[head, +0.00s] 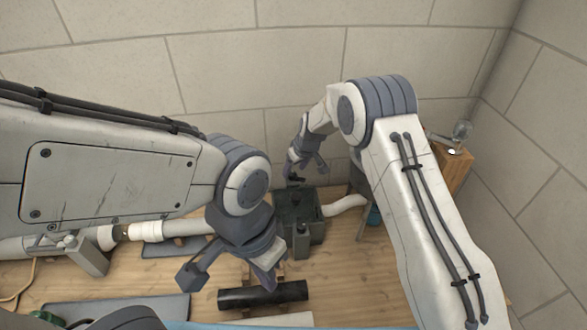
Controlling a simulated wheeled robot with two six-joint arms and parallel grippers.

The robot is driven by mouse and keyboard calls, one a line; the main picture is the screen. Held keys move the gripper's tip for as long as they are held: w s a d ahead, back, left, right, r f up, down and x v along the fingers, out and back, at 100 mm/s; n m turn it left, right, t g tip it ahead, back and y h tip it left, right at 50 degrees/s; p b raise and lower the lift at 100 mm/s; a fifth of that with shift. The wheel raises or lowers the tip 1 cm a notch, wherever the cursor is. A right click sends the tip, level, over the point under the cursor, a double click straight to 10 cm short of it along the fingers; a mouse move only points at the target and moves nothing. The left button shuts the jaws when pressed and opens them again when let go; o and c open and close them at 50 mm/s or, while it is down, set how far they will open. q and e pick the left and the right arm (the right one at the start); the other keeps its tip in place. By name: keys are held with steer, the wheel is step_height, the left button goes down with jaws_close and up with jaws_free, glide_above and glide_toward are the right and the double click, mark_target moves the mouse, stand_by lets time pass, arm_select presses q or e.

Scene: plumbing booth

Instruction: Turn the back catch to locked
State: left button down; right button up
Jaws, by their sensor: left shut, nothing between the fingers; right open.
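A dark green box (312,207) with an open top stands on the wooden worktop near the back wall. A small dark part (295,178) shows at its back rim, just under my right gripper; I cannot tell if it is the back catch or how it is set. My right gripper (307,168) is open above the back of the box. Whether it touches anything is too small to tell. My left gripper (267,279) is shut and empty, in front of the box and above a black pipe.
White pipe (345,205) runs right of the box, and more white pipe (165,229) runs at left with a grey block-like fitting (87,256). A wooden block (456,170) stands at right.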

mark_target(297, 177)
steer(key=shift+x, duration=1.2)
jaws_close()
